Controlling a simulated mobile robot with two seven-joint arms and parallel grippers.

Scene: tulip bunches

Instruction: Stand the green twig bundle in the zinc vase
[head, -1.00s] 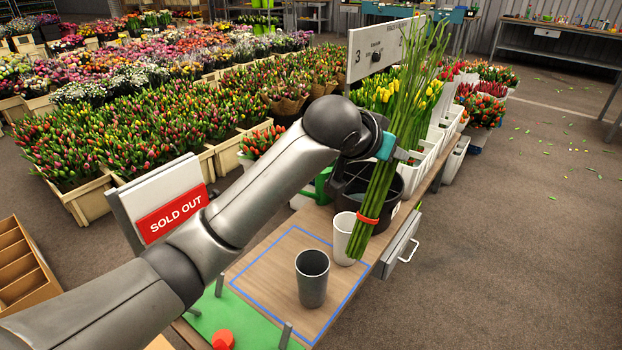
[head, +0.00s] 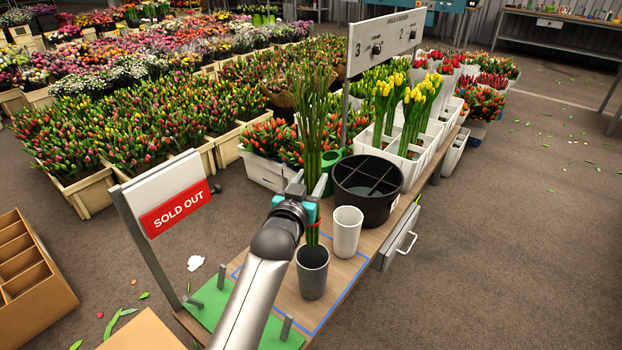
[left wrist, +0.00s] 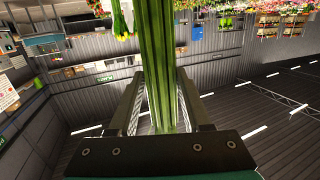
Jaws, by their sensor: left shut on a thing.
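The green twig bundle (head: 316,125) is upright, with an orange-red band low on it. My left gripper (head: 309,189) is shut on the bundle just above the band; the stems also show between its fingers in the left wrist view (left wrist: 158,70). The grey zinc vase (head: 312,280) stands upright on the wooden table, below the bundle. The lower stem ends show at the vase's far rim; I cannot tell whether they are inside, above or behind it. My right gripper is not in view.
A white cup (head: 347,232) stands close to the right of the vase. A black divided bucket (head: 367,205) is behind it. A sold-out sign (head: 172,200) rises at the table's left. A green mat (head: 205,303) with grey posts lies at the front.

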